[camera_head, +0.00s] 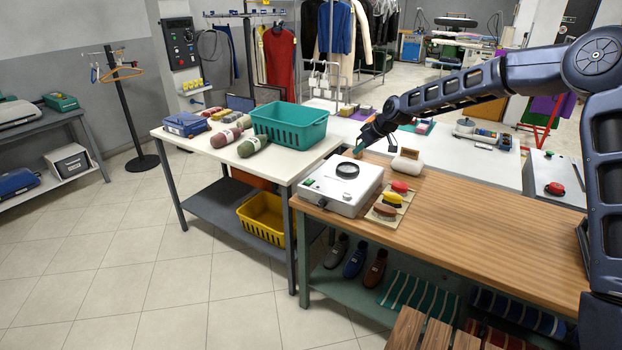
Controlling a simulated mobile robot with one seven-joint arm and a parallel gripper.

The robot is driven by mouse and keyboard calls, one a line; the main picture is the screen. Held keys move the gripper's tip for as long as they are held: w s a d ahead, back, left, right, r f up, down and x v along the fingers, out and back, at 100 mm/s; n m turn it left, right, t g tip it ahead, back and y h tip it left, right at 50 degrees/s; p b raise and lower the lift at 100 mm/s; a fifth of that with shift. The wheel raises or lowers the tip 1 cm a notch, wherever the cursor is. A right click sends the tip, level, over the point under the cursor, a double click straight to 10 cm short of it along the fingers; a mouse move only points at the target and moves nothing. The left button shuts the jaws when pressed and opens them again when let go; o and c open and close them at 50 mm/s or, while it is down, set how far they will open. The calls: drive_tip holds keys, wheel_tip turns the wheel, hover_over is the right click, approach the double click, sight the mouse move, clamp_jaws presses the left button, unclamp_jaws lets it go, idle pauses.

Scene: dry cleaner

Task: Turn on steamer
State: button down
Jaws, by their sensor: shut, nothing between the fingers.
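A white box-shaped appliance (326,195), which looks like the steamer, sits at the left end of the wooden table. It has a black ring on top and a small green switch (308,183) near its left corner. Whether the switch is on or off is too small to tell. My gripper (360,149) hangs above and behind the appliance's far edge, pointing down and left. It is shut and empty, and appears apart from the appliance.
Colored brushes (393,199) lie on a board right of the appliance. A cream object (406,163) is behind them. A teal basket (290,126) and rolled cloths stand on the white table (205,146) at left. The wooden tabletop (490,215) is clear at right. A grey box with a red button (554,187) stands behind.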

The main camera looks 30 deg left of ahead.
drive_tip(key=s+a+f+n+g+y, duration=0.1)
drive_tip(key=a+f, duration=0.4)
drive_tip(key=a, duration=0.6)
drive_tip(key=shift+s+f+y, duration=0.2)
drive_tip(key=shift+s+y, duration=0.2)
drive_tip(key=shift+s, duration=0.3)
drive_tip(key=shift+a+f, duration=0.1)
drive_tip(key=shift+a, duration=0.05)
hover_over(306, 182)
drive_tip(key=w+d, duration=0.1)
drive_tip(key=d, duration=0.2)
wheel_tip(306, 182, down, 6)
drive_tip(key=shift+a+f, duration=0.1)
drive_tip(key=shift+a, duration=0.05)
drive_tip(key=f, duration=0.3)
drive_tip(key=shift+s+a+f, duration=0.1)
drive_tip(key=shift+s+a, duration=0.1)
drive_tip(key=shift+a, duration=0.1)
drive_tip(key=shift+f, duration=0.7)
drive_tip(key=shift+s, duration=0.1)
drive_tip(key=shift+s+f, duration=0.1)
drive_tip(key=shift+f, duration=0.2)
